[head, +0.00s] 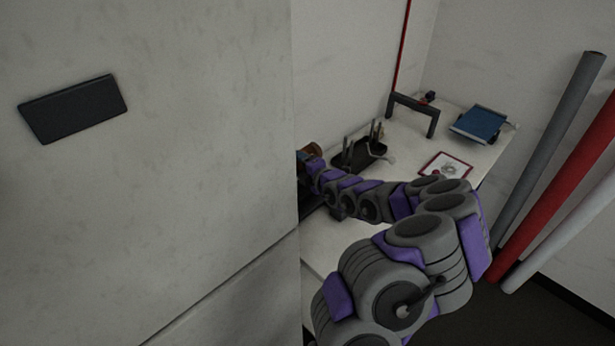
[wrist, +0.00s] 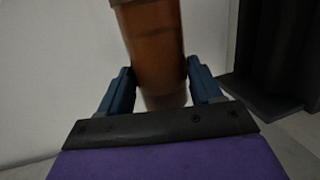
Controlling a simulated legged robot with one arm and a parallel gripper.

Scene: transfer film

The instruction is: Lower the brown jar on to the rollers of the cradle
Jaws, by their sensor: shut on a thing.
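The brown jar (wrist: 157,45) stands between the two fingers of my gripper (wrist: 160,88) in the wrist view, and the fingers are shut on it. The jar is a brown cylinder, slightly tilted in the picture, with a paler band at its lower end. Its top is cut off by the frame edge. In the head view a small brown part of the jar (head: 313,149) shows at the end of my arm, by the edge of a pale wall panel. I cannot make out the cradle or its rollers; the panel hides the area left of my gripper.
A large pale panel (head: 150,180) fills the left of the head view. On the white bench (head: 400,150) are a black tray (head: 350,160) with upright tools, a dark frame (head: 412,108), a blue-topped device (head: 480,123) and a red-edged card (head: 446,166). Long rolls (head: 565,180) lean at right.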

